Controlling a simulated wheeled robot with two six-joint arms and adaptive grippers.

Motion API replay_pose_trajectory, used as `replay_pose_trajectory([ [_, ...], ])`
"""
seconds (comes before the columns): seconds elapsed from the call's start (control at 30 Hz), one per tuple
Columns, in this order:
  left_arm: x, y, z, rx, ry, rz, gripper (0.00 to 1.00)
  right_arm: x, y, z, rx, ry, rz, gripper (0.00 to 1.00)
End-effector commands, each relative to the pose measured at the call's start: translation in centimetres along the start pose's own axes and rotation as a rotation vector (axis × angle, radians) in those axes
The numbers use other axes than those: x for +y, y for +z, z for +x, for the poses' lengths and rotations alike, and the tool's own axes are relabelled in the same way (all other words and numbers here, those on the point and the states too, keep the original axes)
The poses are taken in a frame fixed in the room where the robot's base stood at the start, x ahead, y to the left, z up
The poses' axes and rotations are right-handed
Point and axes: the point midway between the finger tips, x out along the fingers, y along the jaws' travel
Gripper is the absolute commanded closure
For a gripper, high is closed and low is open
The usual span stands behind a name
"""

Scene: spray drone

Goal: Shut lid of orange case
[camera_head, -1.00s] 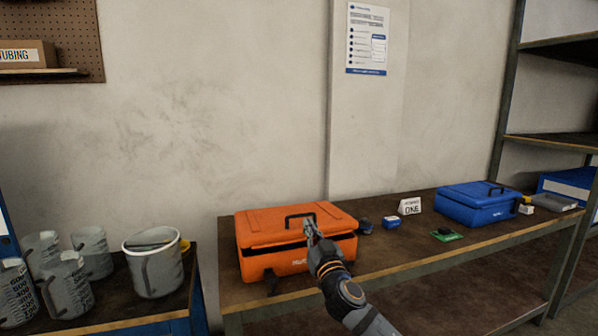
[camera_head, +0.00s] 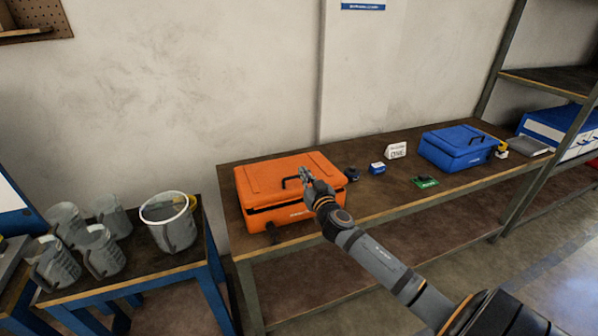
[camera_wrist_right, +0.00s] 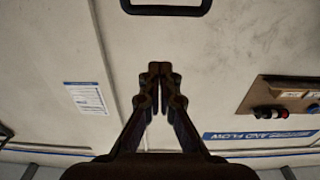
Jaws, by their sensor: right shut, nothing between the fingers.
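The orange case (camera_head: 262,187) stands on the long bench in the head view. Its lid is down or nearly down, with a dark gap along the front under the lid's edge. A black handle (camera_head: 290,182) shows on the lid. My right gripper (camera_head: 305,173) is shut and empty, at the front right part of the lid beside the handle. I cannot tell whether it touches the lid. My left gripper is out of view.
A blue case (camera_head: 455,150), a white sign card (camera_head: 396,150), a small blue box (camera_head: 377,168) and a green board (camera_head: 425,182) lie to the right on the bench (camera_head: 375,200). Grey jugs and a bucket (camera_head: 168,225) stand on the lower table at left.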

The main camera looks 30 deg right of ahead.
Motion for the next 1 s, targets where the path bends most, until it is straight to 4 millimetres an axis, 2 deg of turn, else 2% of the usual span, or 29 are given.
replay_pose_trajectory([
  [0.03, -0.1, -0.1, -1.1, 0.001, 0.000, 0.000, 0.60, -0.1, -0.7, 1.2, 0.001, 0.002, 0.010, 1.00],
  [0.27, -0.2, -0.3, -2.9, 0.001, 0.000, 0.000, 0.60, -0.2, -0.6, 6.1, 0.001, -0.001, 0.004, 1.00],
  [0.3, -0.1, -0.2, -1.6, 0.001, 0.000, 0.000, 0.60, -0.1, 1.3, 5.5, -0.003, -0.002, -0.001, 1.00],
  [0.33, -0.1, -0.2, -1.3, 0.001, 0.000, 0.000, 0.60, -0.1, 1.9, 5.3, -0.003, -0.002, -0.002, 1.00],
  [0.5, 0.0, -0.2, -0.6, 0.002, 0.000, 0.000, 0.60, -0.1, 3.4, 4.6, -0.001, -0.002, -0.001, 1.00],
  [1.0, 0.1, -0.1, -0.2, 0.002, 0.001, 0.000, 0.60, -0.1, 4.0, 4.3, 0.001, -0.002, 0.000, 1.00],
])
